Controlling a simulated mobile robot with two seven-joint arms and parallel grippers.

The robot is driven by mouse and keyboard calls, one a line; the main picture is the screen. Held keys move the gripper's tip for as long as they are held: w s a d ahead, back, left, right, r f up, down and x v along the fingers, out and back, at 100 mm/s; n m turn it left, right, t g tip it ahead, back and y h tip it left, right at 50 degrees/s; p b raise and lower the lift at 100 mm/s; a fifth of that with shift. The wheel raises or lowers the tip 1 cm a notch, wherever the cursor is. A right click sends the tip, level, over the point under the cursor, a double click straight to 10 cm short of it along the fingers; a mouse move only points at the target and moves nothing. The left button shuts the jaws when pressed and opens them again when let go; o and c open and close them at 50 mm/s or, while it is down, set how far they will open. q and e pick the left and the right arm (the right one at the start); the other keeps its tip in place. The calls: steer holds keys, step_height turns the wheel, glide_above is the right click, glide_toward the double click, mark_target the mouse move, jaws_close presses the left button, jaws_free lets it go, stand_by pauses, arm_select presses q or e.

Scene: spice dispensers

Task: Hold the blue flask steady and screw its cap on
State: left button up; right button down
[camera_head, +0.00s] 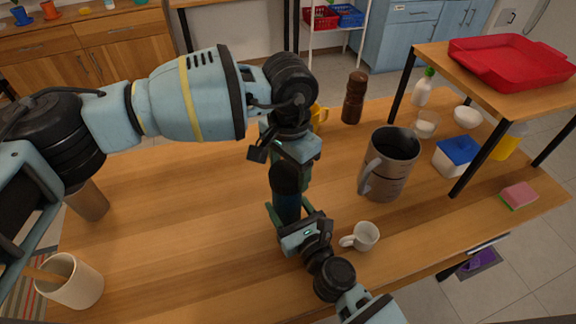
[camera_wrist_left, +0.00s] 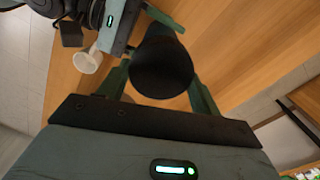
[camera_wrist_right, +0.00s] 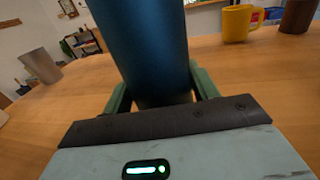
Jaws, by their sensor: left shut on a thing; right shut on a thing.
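The blue flask (camera_head: 287,208) stands upright near the middle of the table, and its blue body fills the middle of the right wrist view (camera_wrist_right: 155,45). My right gripper (camera_head: 284,214) is shut around its lower part from the front. The black cap (camera_head: 286,178) is directly above the flask body, in line with it. My left gripper (camera_head: 289,170) comes from above and is shut on the cap, which shows between its green fingers in the left wrist view (camera_wrist_left: 162,65). I cannot tell how tightly the cap sits on the flask; the joint is partly hidden.
A white cup (camera_head: 362,237) stands close to the right of my right gripper. A grey pitcher (camera_head: 388,165), a brown grinder (camera_head: 354,98) and a yellow mug (camera_head: 319,116) stand beyond. A raised shelf with a red tray (camera_head: 512,62) is at right. The table's left middle is clear.

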arm_select(q)
steer(key=shift+r+m, duration=0.1)
steer(key=shift+m, duration=0.3)
steer(key=o, duration=1)
steer(key=shift+r, duration=2.2)
steer(key=shift+c, duration=0.5)
